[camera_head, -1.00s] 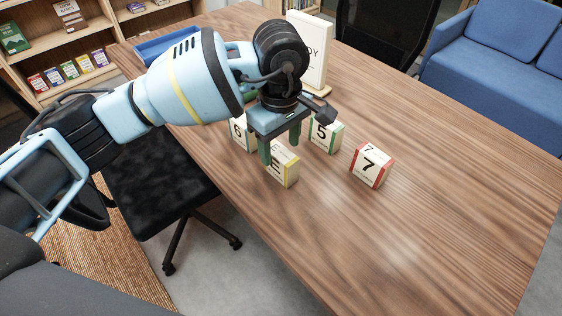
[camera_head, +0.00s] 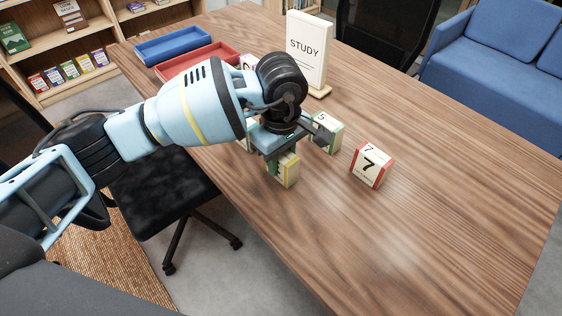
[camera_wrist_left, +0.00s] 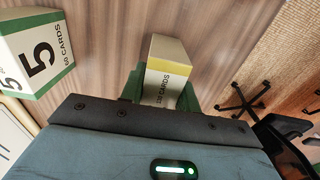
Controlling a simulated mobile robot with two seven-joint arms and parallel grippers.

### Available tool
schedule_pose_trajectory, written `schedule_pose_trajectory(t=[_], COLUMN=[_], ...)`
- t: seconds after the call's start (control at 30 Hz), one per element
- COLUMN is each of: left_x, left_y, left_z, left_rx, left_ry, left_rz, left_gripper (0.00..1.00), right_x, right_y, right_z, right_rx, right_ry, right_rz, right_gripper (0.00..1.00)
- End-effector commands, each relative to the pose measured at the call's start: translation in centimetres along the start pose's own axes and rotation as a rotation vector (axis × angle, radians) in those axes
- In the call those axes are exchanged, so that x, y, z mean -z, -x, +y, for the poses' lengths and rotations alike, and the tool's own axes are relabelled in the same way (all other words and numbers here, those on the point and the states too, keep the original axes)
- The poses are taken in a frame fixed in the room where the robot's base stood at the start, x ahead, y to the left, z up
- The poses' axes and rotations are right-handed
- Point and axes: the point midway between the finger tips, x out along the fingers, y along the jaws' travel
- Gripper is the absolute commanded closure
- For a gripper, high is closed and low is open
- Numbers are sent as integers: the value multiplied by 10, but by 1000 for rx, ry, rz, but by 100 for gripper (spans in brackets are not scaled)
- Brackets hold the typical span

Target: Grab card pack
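The card pack with the yellow band (camera_head: 287,172) stands on the table, and its side in the left wrist view (camera_wrist_left: 167,75) reads "100 CARDS". My left gripper (camera_head: 281,160) is lowered over it. In the left wrist view the green fingers (camera_wrist_left: 161,92) straddle the pack, one on each side, and look open; whether they touch it I cannot tell. The pack sits slightly turned between them. The green-banded pack with a 5 (camera_head: 327,132) stands just behind, and the red-banded 7 pack (camera_head: 369,166) to the right. My right gripper is not in view.
On the wooden table (camera_head: 430,200), a STUDY sign (camera_head: 306,48), a blue tray (camera_head: 172,46) and a red tray (camera_head: 196,61) stand at the back. Another pack is mostly hidden behind my gripper. The table's right side is clear.

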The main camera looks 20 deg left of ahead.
Motion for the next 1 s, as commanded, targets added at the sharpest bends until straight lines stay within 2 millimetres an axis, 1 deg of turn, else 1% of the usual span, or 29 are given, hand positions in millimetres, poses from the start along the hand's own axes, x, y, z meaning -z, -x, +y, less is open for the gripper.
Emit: schedule_pose_trajectory(t=[0.03,0.1,0.33,0.47,0.57,0.77,0.8,0.87,1.0], left_x=[0,0,0,0,0,0,-2,-4,-11], left_y=[0,0,1,4,12,39,36,37,40], left_z=[0,0,0,0,1,0,-8,-19,-46], left_rx=[0,0,-1,-2,-3,-3,1,1,-1], left_ry=[0,0,0,0,0,-1,-2,-3,-3], left_rz=[0,0,0,0,1,2,1,1,0], left_gripper=[82,91,92,92,92,92,92,92,92], right_x=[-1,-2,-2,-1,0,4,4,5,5], right_y=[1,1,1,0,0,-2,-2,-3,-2], right_z=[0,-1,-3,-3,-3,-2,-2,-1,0], right_rx=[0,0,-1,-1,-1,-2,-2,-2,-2], right_ry=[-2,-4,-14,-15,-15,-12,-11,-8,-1], right_rz=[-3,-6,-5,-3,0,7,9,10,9], right_gripper=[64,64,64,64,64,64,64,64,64])
